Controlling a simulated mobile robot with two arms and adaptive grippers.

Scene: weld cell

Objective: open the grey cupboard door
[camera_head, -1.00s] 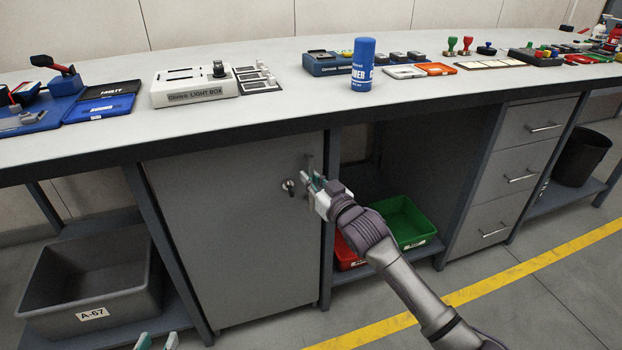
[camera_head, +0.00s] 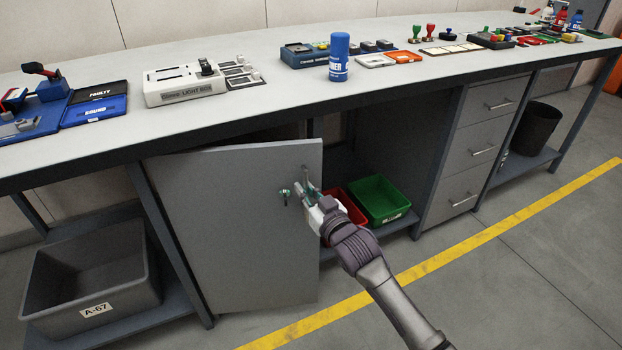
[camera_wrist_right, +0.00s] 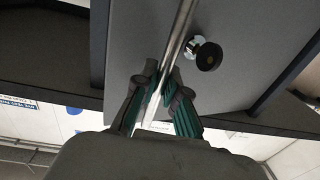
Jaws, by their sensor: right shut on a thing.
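The grey cupboard door (camera_head: 228,235) under the bench is partly open in the head view, its right edge swung out from the frame. My right gripper (camera_head: 309,192) is at the upper right of the door, shut on its handle. In the right wrist view, the fingers (camera_wrist_right: 163,98) close around the metal bar handle (camera_wrist_right: 180,38). A round dark knob or lock (camera_wrist_right: 208,56) sits beside the handle on the door (camera_wrist_right: 235,85). It also shows in the head view (camera_head: 284,194). The cupboard's inside is mostly hidden behind the door. My left gripper is out of view.
A grey bin (camera_head: 88,272) labelled A-67 stands on the shelf left of the door. Green (camera_head: 380,200) and red (camera_head: 352,208) bins sit on the shelf to the right. Drawers (camera_head: 478,155) are further right. The floor in front (camera_head: 500,270) is clear.

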